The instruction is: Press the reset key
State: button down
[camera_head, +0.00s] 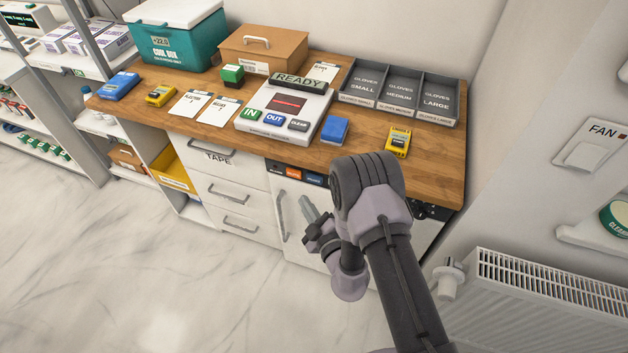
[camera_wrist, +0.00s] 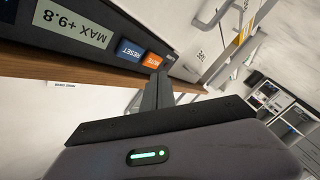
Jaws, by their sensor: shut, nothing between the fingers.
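The reset key (camera_wrist: 130,50) is a blue key lettered RESET on a dark panel, beside the orange mute key (camera_wrist: 152,60) in the wrist view. In the head view the right-hand blue key (camera_head: 314,180), under the counter's front edge, appears to be the same one; its lettering is too small to read there. My gripper (camera_head: 304,199) is shut and empty, just below and in front of the key row. In the wrist view its fingertips (camera_wrist: 159,76) lie nearer the mute key than the reset key. I cannot tell how far they stand from the panel.
A MAX +9.8 label (camera_wrist: 72,22) is on the same panel. The wooden counter (camera_head: 362,140) overhangs the panel and holds a READY device (camera_head: 262,119), glove trays and boxes. Drawers (camera_head: 222,187) stand left. A radiator (camera_head: 535,295) stands right. The floor in front is clear.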

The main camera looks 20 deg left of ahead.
aim_at(309, 179)
jog(key=shift+w+d+b, duration=0.2)
jog(key=shift+w+b, duration=0.1)
jog(key=shift+w, duration=2)
jog(key=shift+w, duration=0.1)
jog(key=shift+w, duration=0.3)
jog(key=shift+w, duration=0.5)
dwell(0.7)
jog(key=shift+s, duration=0.9)
jog(key=shift+s, duration=0.1)
jog(key=shift+s+a+p, duration=0.2)
jog(key=shift+s+p, duration=0.2)
jog(key=shift+s, duration=2)
